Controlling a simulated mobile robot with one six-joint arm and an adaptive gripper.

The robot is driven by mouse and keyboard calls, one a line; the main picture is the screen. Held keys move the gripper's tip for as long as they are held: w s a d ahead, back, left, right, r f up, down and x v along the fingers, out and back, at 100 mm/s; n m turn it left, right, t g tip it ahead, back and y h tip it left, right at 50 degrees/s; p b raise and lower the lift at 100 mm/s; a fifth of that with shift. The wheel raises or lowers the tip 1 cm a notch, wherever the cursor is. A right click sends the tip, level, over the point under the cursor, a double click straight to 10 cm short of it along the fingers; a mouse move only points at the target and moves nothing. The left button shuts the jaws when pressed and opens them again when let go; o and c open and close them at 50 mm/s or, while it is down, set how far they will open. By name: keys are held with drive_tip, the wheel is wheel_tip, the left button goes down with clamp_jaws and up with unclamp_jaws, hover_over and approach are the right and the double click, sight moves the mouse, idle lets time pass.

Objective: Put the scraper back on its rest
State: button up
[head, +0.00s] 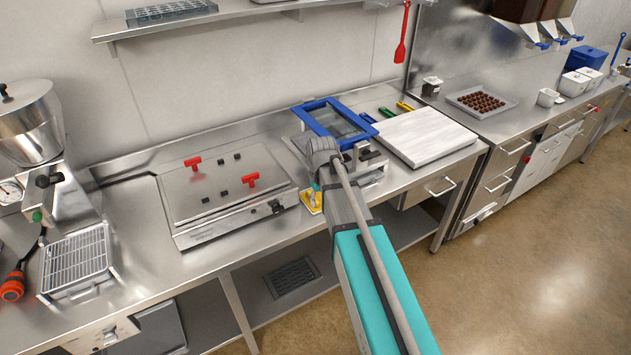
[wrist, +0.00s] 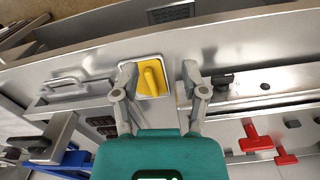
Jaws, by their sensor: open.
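A yellow piece with a raised grip, which looks like the scraper (wrist: 153,77), lies on a small pale plate (wrist: 139,89) near the bench's front edge in the wrist view. The plate may be its rest; I cannot tell for sure. In the head view the yellow piece (head: 313,201) shows only partly beside my arm. My gripper (wrist: 159,73) is open, with one finger on each side of the yellow piece as seen from the wrist. Nothing is held. Whether the fingers touch it or hover above it is not clear. In the head view my arm hides the fingers.
A steel plate unit with red handles (head: 250,180) stands left of the yellow piece. A blue-framed screen (head: 338,121) stands behind it, and a white board (head: 424,136) lies to the right. Tools with green and yellow handles (head: 386,112) lie behind the board.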

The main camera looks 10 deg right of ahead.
drive_tip(key=s+m, duration=0.1)
drive_tip(key=s, duration=1.3)
drive_tip(key=shift+s+a+m, duration=0.15)
drive_tip(key=shift+s+m, duration=0.2)
drive_tip(key=shift+m, duration=0.05)
